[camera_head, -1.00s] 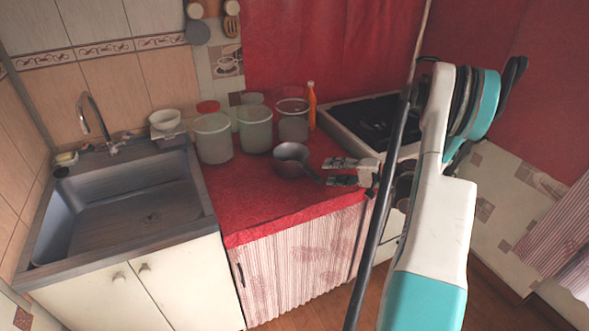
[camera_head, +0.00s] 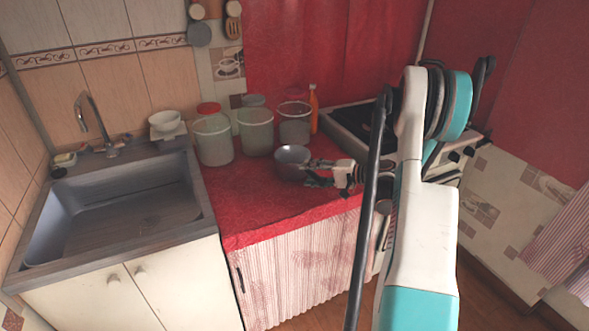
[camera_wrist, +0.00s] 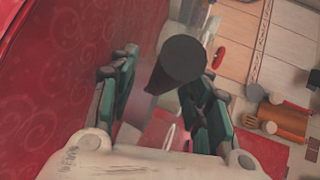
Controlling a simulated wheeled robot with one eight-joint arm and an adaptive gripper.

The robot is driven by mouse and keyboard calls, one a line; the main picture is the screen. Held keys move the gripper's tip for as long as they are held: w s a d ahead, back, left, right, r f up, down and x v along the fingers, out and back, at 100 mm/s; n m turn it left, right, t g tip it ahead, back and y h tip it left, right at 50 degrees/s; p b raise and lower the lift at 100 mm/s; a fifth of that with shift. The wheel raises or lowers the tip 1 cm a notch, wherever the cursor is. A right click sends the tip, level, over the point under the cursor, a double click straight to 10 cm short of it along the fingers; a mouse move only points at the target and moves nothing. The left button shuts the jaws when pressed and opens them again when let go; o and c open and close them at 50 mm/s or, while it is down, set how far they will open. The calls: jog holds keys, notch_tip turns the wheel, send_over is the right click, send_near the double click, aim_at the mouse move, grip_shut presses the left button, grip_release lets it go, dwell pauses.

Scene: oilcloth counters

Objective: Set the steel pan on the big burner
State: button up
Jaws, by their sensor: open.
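The steel pan (camera_head: 290,165) stands on the red counter, in front of the tubs. In the wrist view a dark, round-ended bar, which looks like its handle (camera_wrist: 183,60), lies between the fingers. My gripper (camera_head: 318,174) is open at the pan's right side, low over the counter; its two green-padded fingers show in the wrist view (camera_wrist: 168,72). I cannot tell whether either finger touches the handle. The stove (camera_head: 352,122) stands right of the counter, with a dark top. My arm hides part of it, and the big burner cannot be made out.
Several pale tubs (camera_head: 255,132) stand behind the pan, with an orange bottle (camera_head: 313,108) on their right, close to the stove. A sink (camera_head: 120,215) is on the left. The counter's front left (camera_head: 245,215) is clear.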

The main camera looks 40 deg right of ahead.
grip_shut()
jog(key=shift+r, duration=0.15)
notch_tip(320, 180, up, 20)
jog(key=p, duration=0.7)
jog(key=w+a+f+m+h, duration=0.1)
jog(key=w+a, duration=0.2)
jog(key=a, duration=0.7)
jog(key=w+a+f, duration=0.1)
jog(key=w+a, duration=0.2)
jog(key=a, duration=0.7)
jog(key=s+a+m+t+h, duration=0.1)
jog(key=s+a, duration=0.3)
jog(key=a, duration=1.3)
jog(key=shift+r+h, duration=0.3)
jog(key=shift+s, duration=0.1)
